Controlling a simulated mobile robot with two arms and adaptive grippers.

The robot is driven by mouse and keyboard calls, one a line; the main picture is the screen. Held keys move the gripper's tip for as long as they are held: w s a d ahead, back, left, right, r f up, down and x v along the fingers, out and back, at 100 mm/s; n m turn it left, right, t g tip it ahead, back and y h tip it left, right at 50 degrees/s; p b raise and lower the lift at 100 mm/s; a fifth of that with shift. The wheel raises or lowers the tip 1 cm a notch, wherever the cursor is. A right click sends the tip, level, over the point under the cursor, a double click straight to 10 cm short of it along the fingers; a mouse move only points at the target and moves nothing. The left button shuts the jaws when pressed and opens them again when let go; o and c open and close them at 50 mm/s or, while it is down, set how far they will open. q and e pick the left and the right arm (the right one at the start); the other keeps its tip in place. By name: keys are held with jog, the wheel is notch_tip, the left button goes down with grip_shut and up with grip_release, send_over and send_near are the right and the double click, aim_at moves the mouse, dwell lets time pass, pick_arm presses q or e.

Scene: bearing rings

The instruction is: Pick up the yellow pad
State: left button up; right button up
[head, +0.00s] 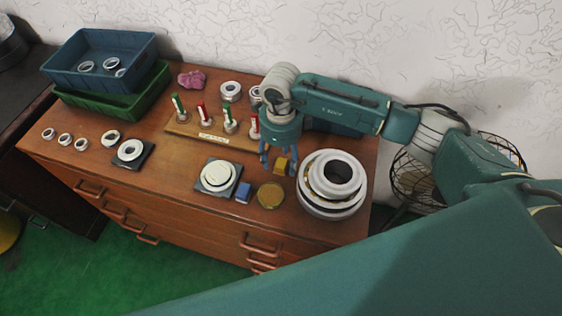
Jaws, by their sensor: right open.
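A small yellow block-shaped pad (281,166) lies on the wooden cabinet top, left of the large stacked rings. A flat, round yellow-brown disc (270,196) lies just in front of it. My right gripper (278,164) points down at the yellow pad, its blue fingers open. The fingers appear to be on either side of the pad, partly overlapping it in the picture. I cannot tell their exact height or whether they touch it. My left gripper is not in view.
Large stacked rings (333,184) stand close on the right. A blue block (243,192) and a ringed plate (217,177) lie to the left. A wooden peg rack (205,132) stands behind. Blue (100,58) and green (110,101) bins are at far left.

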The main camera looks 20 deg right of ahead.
aim_at(281, 163)
notch_tip(281, 163, down, 2)
jog(key=c, duration=1.4)
jog(key=shift+o, duration=0.2)
jog(key=shift+r, duration=0.2)
notch_tip(281, 163, up, 20)
jog(key=b, duration=0.4)
jog(key=shift+f, duration=0.15)
jog(key=o, duration=0.5)
jog(key=shift+c, duration=1.4)
